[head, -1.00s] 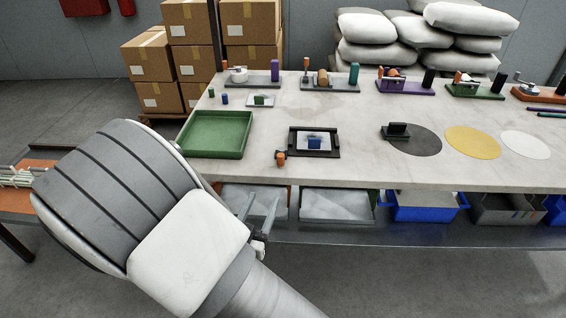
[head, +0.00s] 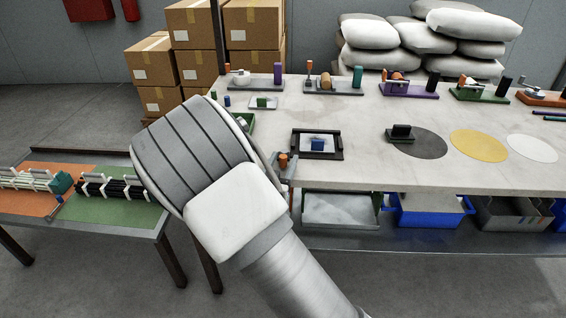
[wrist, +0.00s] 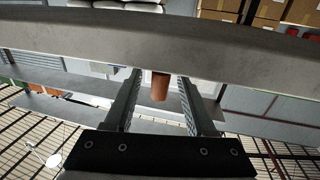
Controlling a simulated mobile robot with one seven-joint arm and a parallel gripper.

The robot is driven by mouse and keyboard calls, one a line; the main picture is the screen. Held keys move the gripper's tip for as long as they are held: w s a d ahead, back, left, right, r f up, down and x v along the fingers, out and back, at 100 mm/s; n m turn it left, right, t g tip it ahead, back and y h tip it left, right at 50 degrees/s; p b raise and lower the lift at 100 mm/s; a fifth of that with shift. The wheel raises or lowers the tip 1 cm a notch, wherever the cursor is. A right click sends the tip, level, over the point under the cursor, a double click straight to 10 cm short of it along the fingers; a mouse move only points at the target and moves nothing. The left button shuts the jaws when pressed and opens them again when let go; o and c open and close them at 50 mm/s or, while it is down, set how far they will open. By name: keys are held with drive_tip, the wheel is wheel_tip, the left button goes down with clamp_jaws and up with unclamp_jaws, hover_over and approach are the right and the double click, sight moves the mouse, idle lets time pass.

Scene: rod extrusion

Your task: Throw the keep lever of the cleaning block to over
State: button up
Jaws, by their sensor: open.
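The cleaning block appears to be the black frame (head: 317,155) with a white pad and a blue block (head: 318,144), near the bench's front edge. An orange knob (head: 283,160), likely its keep lever, stands at the frame's front left corner. In the wrist view an orange grip (wrist: 160,88) shows between the fingers of my gripper (wrist: 160,77), with gaps on both sides. My gripper is open and not closed on it. In the head view my gripper (head: 282,172) is at the bench edge by the knob, partly hidden by my arm.
The bench edge (wrist: 140,45) crosses the wrist view close to my fingers. The green tray (head: 246,121) is mostly hidden behind my arm. A black block (head: 401,133) and coloured discs lie to the right. Bins (head: 338,208) stand on the shelf below.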

sight(299, 167)
clamp_jaws()
drive_tip(key=shift+d+f+y, duration=0.1)
drive_tip(key=shift+d+y, duration=0.05)
drive_tip(key=shift+y, duration=0.15)
drive_tip(key=shift+d+n+y+b, duration=0.45)
drive_tip(key=shift+n+y+b, duration=0.35)
drive_tip(key=shift+y+b, duration=0.1)
drive_tip(key=n+y+b, duration=0.1)
drive_tip(key=y, duration=0.1)
drive_tip(key=d+n+y+b, duration=0.1)
drive_tip(key=y, duration=0.1)
drive_tip(key=d+n+y+b, duration=0.1)
drive_tip(key=n+y, duration=0.1)
drive_tip(key=shift+w+b, duration=0.3)
drive_tip(key=shift+b, duration=0.1)
drive_tip(key=n+y, duration=0.1)
drive_tip(key=n+g+y+b, duration=0.1)
drive_tip(key=y, duration=0.1)
drive_tip(key=w+d+n+g+y+b, duration=0.1)
drive_tip(key=shift+y, duration=0.3)
drive_tip(key=shift+w+d+n+g+y+b, duration=0.2)
drive_tip(key=shift+n+g+y+b, duration=0.3)
drive_tip(key=shift+n+g+y, duration=0.4)
drive_tip(key=shift+y, duration=0.4)
